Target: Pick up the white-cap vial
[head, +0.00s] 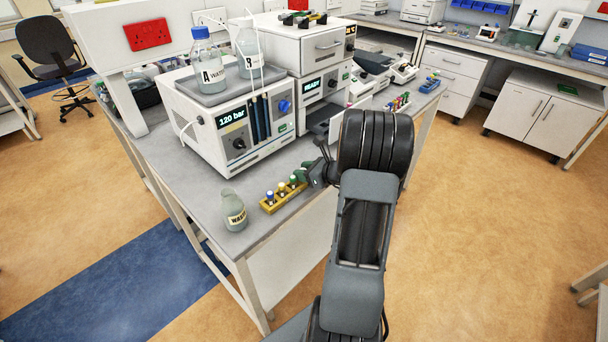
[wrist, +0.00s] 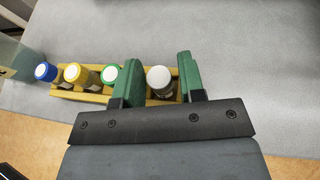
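The white-cap vial (wrist: 159,80) stands in the right end of a yellow rack (wrist: 95,97) in the wrist view. My gripper (wrist: 158,62) has its two green fingers on either side of this vial, with narrow gaps showing, so it looks open around it. The left finger stands between the white-cap vial and the green-cap vial (wrist: 111,72). In the head view my gripper (head: 308,173) is at the right end of the rack (head: 268,208). It hides the white-cap vial there.
A yellow-cap vial (wrist: 76,74) and a blue-cap vial (wrist: 46,72) share the rack. A waste bottle (head: 234,211) stands left of the rack. A pump unit reading 120 bar (head: 233,116) stands behind. The bench's front edge is close to the rack.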

